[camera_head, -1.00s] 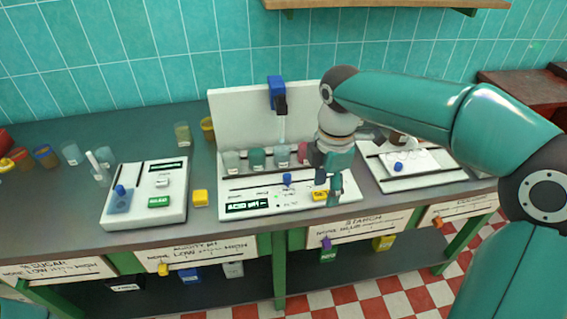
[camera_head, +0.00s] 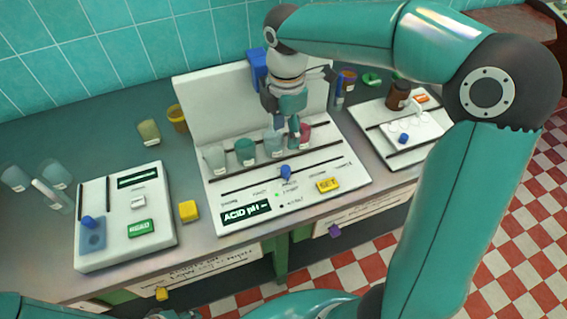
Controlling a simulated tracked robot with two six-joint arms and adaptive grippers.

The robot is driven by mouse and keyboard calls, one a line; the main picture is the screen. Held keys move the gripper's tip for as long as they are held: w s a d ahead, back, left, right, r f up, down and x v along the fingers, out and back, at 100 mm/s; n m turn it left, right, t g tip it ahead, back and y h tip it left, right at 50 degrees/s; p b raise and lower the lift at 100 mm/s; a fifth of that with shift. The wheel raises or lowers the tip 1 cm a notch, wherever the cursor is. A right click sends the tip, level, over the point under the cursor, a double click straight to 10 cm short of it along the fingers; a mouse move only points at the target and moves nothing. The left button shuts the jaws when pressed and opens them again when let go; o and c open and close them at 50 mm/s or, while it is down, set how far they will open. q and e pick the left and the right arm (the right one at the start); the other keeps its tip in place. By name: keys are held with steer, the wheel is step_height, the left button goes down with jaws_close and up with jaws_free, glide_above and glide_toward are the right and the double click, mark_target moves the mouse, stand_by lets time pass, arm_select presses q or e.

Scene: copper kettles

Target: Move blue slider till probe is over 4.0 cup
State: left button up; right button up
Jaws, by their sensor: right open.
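The white acid pH station (camera_head: 347,181) has a tall back panel and a row of cups. The blue slider (camera_head: 286,172) stands in a slot in front of the cups, right of the middle. A clear cup (camera_head: 214,159), a green cup (camera_head: 245,151), a pale cup (camera_head: 272,147) and a pink cup (camera_head: 305,133) stand in the row. A blue probe head (camera_head: 258,68) sits high on the panel; its probe is hidden behind my gripper. My right gripper (camera_head: 287,123) is open, pointing down above the right-hand cups, behind the slider. Cup values are unreadable.
A yellow SET button (camera_head: 328,185) and a dark ACID pH display (camera_head: 246,213) lie on the station's front. A white READ station (camera_head: 158,222) stands left, with a yellow block (camera_head: 188,211) between. Another white station (camera_head: 408,155) with a brown jar (camera_head: 398,95) stands right.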

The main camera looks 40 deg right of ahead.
mark_target(285, 168)
step_height(285, 168, down, 14)
steer(key=shift+f, duration=0.2)
jaws_close()
stand_by(0.5)
